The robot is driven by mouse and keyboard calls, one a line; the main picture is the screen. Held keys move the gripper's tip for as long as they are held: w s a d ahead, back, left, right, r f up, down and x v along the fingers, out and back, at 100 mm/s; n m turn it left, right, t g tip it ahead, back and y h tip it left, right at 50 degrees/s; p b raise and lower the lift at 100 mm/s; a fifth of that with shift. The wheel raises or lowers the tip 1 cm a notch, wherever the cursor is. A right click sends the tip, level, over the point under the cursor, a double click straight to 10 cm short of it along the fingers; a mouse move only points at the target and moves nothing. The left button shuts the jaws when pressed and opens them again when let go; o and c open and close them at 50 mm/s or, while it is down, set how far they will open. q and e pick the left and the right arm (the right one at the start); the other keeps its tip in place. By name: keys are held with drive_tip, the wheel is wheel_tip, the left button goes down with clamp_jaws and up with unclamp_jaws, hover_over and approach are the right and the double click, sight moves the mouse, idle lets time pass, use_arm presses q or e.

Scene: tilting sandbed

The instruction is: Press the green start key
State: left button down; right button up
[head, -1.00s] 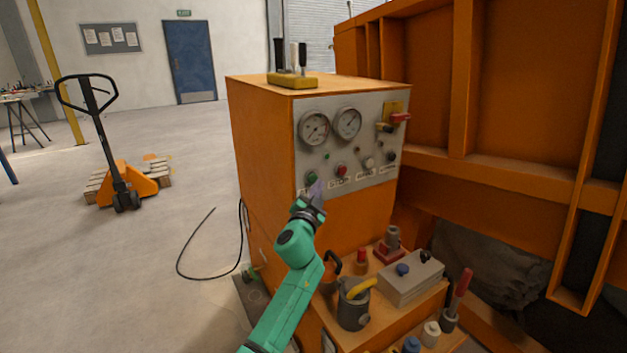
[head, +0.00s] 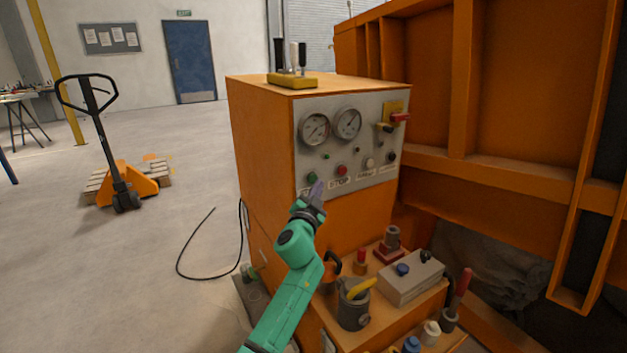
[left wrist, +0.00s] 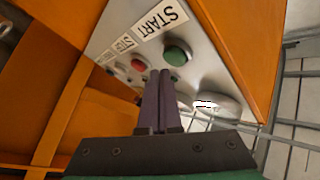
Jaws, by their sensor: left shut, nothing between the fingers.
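The green start key (head: 312,177) is a round button at the lower left of the grey control panel (head: 350,133). In the left wrist view the green start key (left wrist: 177,53) sits beside a START label (left wrist: 161,18). My left gripper (head: 319,188) is in front of the panel's lower edge, just below and right of the key. In the left wrist view its shut, empty fingers (left wrist: 158,77) point between the green key and the red button (left wrist: 138,64). I cannot tell whether the tips touch the panel. My right gripper is not in view.
The red stop button (head: 342,170) is right of the green key, with other knobs and two gauges around. A black cable (head: 178,262) lies on the open floor to the left.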

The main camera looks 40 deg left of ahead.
use_arm(q)
drive_tip(key=shift+a, duration=0.1)
drive_tip(key=shift+w+a, duration=0.15)
drive_tip(key=shift+a, duration=0.2)
drive_tip(key=shift+w+a, duration=0.1)
drive_tip(key=shift+a, duration=0.4)
idle(0.6)
drive_tip(key=shift+d, duration=0.15)
drive_tip(key=shift+s+d, duration=0.25)
drive_tip(key=shift+d, duration=0.5)
drive_tip(key=d, duration=0.2)
drive_tip(key=s+d, duration=0.1)
drive_tip(key=d, duration=0.1)
drive_tip(key=shift+s+d, duration=0.2)
drive_tip(key=shift+d, duration=0.2)
